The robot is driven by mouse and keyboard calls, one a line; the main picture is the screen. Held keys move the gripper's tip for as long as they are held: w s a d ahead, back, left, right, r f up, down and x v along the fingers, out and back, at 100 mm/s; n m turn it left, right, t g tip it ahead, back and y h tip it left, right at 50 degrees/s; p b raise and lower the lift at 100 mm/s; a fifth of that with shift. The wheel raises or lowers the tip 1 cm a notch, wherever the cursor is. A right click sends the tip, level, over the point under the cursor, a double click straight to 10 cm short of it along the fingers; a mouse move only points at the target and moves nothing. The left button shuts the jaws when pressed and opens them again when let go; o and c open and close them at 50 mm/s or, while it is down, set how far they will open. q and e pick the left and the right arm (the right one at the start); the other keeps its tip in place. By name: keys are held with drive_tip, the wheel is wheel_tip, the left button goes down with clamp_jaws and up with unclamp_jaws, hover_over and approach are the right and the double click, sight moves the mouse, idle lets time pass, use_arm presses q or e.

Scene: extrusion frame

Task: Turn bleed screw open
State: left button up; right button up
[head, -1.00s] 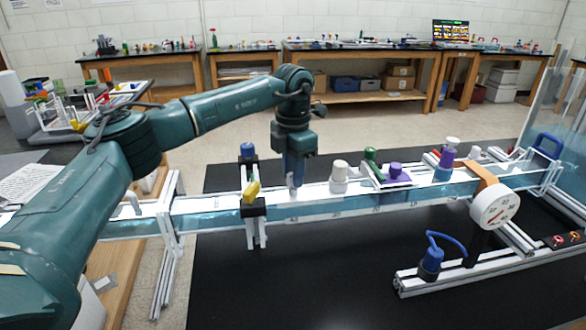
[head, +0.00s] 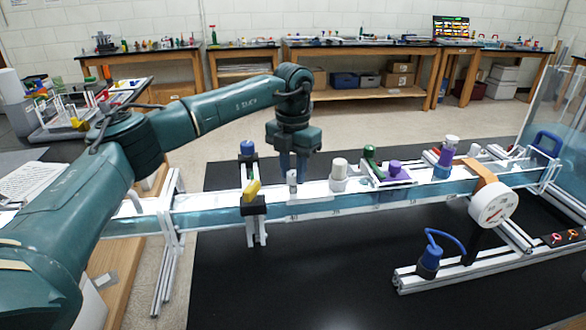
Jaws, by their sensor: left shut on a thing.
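My left gripper (head: 292,172) points straight down over the clear, water-blue channel (head: 320,198). It is shut on a small light-grey upright knob, which I take for the bleed screw (head: 292,186), on the channel's top. The fingers partly hide the knob's upper part. I cannot tell how far it is turned. My right gripper is not in view.
To the right stand a white cap (head: 339,171), a purple knob (head: 394,168) and a gauge (head: 491,204). The black tabletop (head: 290,270) in front is largely clear.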

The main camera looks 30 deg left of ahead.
sight(293, 173)
use_arm(q)
drive_tip(key=o, duration=1)
wheel_tip(293, 173, up, 13)
drive_tip(key=shift+r+b, duration=0.15)
drive_tip(key=shift+b, duration=0.55)
